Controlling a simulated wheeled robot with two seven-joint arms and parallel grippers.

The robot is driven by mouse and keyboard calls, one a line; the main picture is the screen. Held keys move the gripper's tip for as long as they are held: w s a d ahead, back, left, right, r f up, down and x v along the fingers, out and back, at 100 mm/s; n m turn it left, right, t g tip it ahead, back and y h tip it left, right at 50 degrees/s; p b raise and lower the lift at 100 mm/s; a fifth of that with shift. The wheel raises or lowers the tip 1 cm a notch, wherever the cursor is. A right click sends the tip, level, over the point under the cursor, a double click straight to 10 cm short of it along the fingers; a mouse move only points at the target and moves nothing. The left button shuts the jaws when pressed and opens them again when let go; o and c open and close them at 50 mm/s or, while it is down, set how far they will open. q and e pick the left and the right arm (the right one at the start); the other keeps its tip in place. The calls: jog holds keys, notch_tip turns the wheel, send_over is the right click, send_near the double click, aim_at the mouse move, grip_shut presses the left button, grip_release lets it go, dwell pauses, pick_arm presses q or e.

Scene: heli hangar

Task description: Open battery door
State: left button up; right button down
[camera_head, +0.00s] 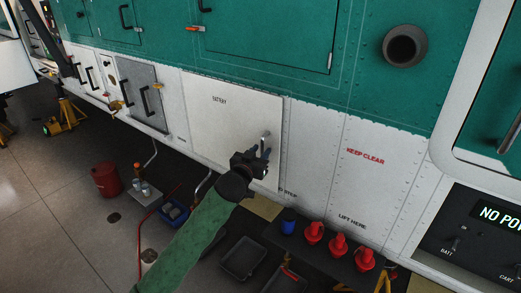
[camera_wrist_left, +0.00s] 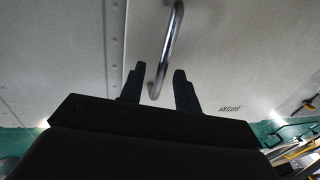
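The battery door (camera_head: 222,120) is a pale panel marked BATTERY in the lower white hull. It looks shut, about flush with the hull. It also fills much of the left wrist view (camera_wrist_left: 235,55). Its metal bar handle (camera_head: 266,139) sits near the door's right edge. My left gripper (camera_head: 258,156) is at the lower part of the handle. In the left wrist view the handle (camera_wrist_left: 170,50) runs down between the two dark fingers, with gaps on both sides, so the gripper is open around it. My right gripper is out of view.
Below the hull stand red and blue containers (camera_head: 338,243) on a dark surface, black trays (camera_head: 242,258), a blue bin (camera_head: 174,211) and a red bucket (camera_head: 106,179). A grey panel with black handles (camera_head: 140,92) is left of the door.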

pick_arm(q)
jog(key=shift+w, duration=0.35)
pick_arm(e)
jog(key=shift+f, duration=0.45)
pick_arm(q)
jog(key=shift+d, duration=0.1)
grip_shut()
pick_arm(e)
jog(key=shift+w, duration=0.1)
pick_arm(q)
jog(key=shift+s, duration=0.1)
